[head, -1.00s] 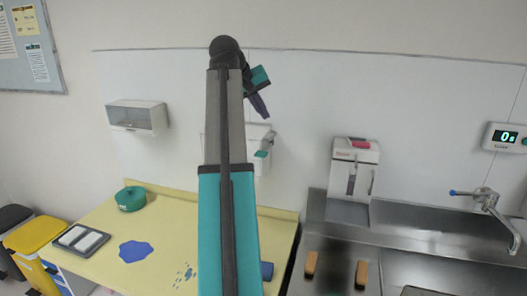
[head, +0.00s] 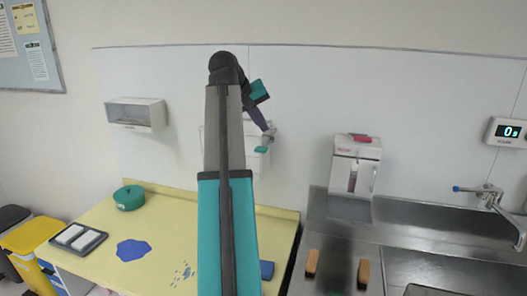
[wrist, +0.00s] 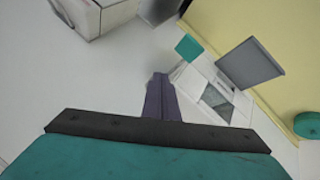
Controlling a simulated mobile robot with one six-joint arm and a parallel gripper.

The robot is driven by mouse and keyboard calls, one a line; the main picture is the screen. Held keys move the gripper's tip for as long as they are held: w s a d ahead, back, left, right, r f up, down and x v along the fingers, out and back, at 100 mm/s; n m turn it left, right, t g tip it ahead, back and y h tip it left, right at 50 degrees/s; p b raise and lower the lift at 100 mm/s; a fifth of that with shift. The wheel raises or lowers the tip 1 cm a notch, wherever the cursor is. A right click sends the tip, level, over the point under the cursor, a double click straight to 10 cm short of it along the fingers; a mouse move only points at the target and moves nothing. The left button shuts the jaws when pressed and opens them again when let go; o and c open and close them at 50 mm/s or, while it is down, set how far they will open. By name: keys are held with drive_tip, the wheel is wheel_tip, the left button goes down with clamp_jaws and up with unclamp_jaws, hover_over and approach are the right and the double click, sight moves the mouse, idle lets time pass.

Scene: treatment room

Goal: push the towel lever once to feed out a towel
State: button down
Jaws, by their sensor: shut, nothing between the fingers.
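The towel dispenser (head: 209,140) is a white box on the wall, mostly hidden behind my arm in the head view. Its lever ends in a teal pad (head: 261,149), which sticks out at the right. In the wrist view the teal pad (wrist: 190,48) shows beside the dispenser's white body (wrist: 222,100). My gripper (head: 268,131) is shut and empty, its dark fingers pointing down just above the pad in the head view. In the wrist view my gripper's fingertips (wrist: 160,76) appear apart from the pad; I cannot tell the exact gap.
A white dispenser with a red top (head: 356,165) stands right, by the steel sink (head: 440,222). A glove-box-like white holder (head: 136,115) hangs left. The yellow counter (head: 185,215) below holds a green roll (head: 129,198) and a blue patch (head: 133,250).

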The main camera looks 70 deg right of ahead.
drive_tip(key=shift+a+f, duration=0.2)
drive_tip(key=shift+f, duration=1.35)
drive_tip(key=shift+a+f, duration=0.2)
drive_tip(key=shift+f, duration=1.3)
idle(3.1)
drive_tip(key=shift+r, duration=0.15)
idle(0.4)
drive_tip(key=shift+d+r+p, duration=0.2)
drive_tip(key=shift+r+p, duration=0.7)
drive_tip(key=shift+r, duration=0.5)
